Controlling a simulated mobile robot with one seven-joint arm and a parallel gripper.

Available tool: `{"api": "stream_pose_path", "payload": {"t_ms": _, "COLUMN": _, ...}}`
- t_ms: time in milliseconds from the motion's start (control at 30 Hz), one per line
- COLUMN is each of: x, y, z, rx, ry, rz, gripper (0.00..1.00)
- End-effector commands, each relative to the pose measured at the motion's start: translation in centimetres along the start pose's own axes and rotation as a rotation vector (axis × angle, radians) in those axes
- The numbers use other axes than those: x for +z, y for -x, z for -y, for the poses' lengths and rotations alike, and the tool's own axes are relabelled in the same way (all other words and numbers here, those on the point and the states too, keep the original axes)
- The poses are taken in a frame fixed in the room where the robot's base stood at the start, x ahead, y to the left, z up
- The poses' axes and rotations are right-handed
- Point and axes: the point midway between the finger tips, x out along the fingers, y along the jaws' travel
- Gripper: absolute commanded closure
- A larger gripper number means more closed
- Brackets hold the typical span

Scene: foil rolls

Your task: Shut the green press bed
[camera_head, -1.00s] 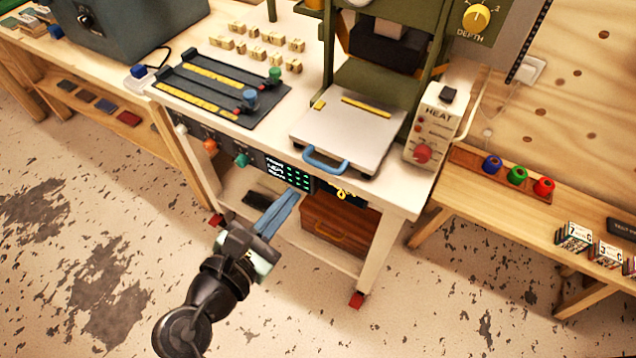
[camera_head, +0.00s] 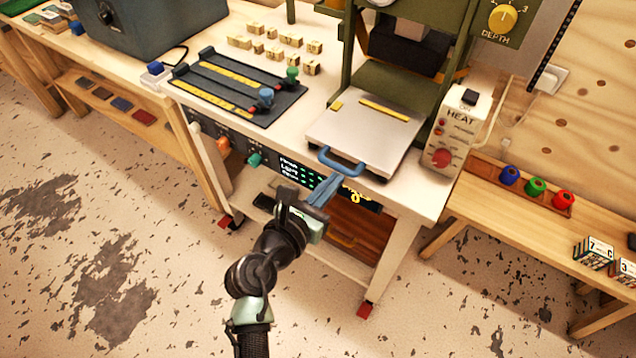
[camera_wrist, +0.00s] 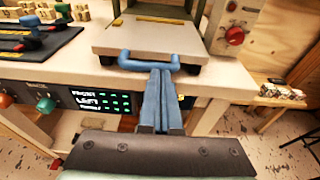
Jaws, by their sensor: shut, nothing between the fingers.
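The green press (camera_head: 356,40) stands on the white workbench. Its bed is a flat pale plate (camera_head: 375,132) that sticks out forward from under the press head, with a blue bar handle (camera_head: 341,162) on its front edge. My gripper (camera_head: 325,180) is shut and empty, just in front of and below the handle. In the wrist view the bed (camera_wrist: 150,38) lies ahead, and the blue fingers (camera_wrist: 161,78) reach up to the handle (camera_wrist: 148,64) near its right half. Whether the fingertips touch the handle I cannot tell.
A heat control box (camera_head: 459,130) stands right of the bed. A black rail fixture (camera_head: 238,88) with blue and green knobs lies left of it, before several small wooden blocks (camera_head: 275,45). A lit display panel (camera_head: 300,172) is on the bench front. The floor in front is clear.

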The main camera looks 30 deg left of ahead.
Motion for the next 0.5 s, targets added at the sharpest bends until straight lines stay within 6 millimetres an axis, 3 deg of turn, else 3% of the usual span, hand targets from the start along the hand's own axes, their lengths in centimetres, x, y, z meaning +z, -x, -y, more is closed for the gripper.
{"api": "stream_pose_path", "payload": {"t_ms": 133, "x": -0.02, "y": -0.95, "z": 0.03, "rx": -0.001, "ry": -0.001, "rz": 0.0, "gripper": 1.0}}
{"api": "stream_pose_path", "payload": {"t_ms": 500, "x": 0.05, "y": -1.09, "z": 0.03, "rx": -0.001, "ry": -0.001, "rz": 0.0, "gripper": 1.0}}
